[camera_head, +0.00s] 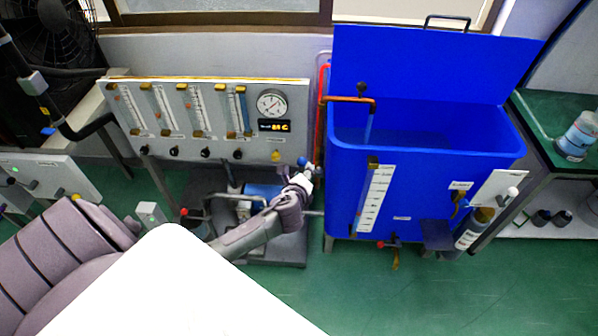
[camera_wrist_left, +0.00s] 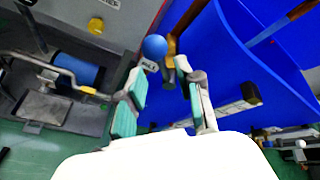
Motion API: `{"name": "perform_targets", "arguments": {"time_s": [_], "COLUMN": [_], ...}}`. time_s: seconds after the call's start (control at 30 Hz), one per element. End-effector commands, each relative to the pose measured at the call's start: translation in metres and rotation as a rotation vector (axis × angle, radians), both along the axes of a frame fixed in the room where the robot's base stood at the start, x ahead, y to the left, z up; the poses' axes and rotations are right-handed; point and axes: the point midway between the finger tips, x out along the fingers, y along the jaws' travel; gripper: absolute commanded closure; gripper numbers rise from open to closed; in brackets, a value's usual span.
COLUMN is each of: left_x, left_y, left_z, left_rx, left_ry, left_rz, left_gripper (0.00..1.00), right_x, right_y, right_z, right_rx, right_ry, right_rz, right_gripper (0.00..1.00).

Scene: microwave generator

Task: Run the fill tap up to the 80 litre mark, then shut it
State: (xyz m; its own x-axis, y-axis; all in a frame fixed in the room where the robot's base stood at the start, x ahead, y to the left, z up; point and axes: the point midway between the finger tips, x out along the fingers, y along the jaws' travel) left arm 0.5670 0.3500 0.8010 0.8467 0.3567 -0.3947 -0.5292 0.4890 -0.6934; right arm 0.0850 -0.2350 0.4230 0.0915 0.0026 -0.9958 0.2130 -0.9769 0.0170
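The blue tank (camera_head: 430,185) stands with its lid (camera_head: 430,65) raised. A copper fill spout (camera_head: 348,99) bends over its left rim, and a pale stream (camera_head: 368,128) runs down from it. A white level scale (camera_head: 375,200) is on the tank's front; its figures and level are too small to read. The blue tap knob (camera_head: 302,161) is left of the tank. My left gripper (camera_head: 300,182) is close to it. In the left wrist view the gripper (camera_wrist_left: 162,78) is open, with the blue knob (camera_wrist_left: 154,47) just beyond its fingertips. My right gripper is out of view.
A flowmeter panel (camera_head: 215,110) with a round gauge (camera_head: 272,103) stands left of the tank. A small red-handled drain tap (camera_head: 388,244) and a grey cylinder (camera_head: 472,230) are on the tank's front. Green floor (camera_head: 430,290) is clear before it.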

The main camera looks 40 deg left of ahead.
Motion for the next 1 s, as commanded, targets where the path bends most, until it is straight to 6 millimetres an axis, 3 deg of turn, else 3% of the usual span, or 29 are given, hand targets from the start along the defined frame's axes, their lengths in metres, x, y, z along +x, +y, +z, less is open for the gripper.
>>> {"name": "perform_targets", "arguments": {"time_s": [0.1,0.33,1.0], "left_x": [-0.021,-0.045,-0.049], "left_y": [-0.007,-0.016,-0.018], "left_z": [0.009,0.022,0.024], "left_rx": [0.001,0.003,0.003], "left_ry": [0.000,-0.002,-0.002], "left_rz": [0.001,0.004,0.005], "left_gripper": [0.64,0.64,0.64], "right_x": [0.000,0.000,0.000], "right_y": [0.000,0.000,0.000], "right_z": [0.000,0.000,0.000], "right_rx": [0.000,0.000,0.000], "right_ry": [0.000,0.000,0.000], "right_rz": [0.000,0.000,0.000], "right_gripper": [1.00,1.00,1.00]}}
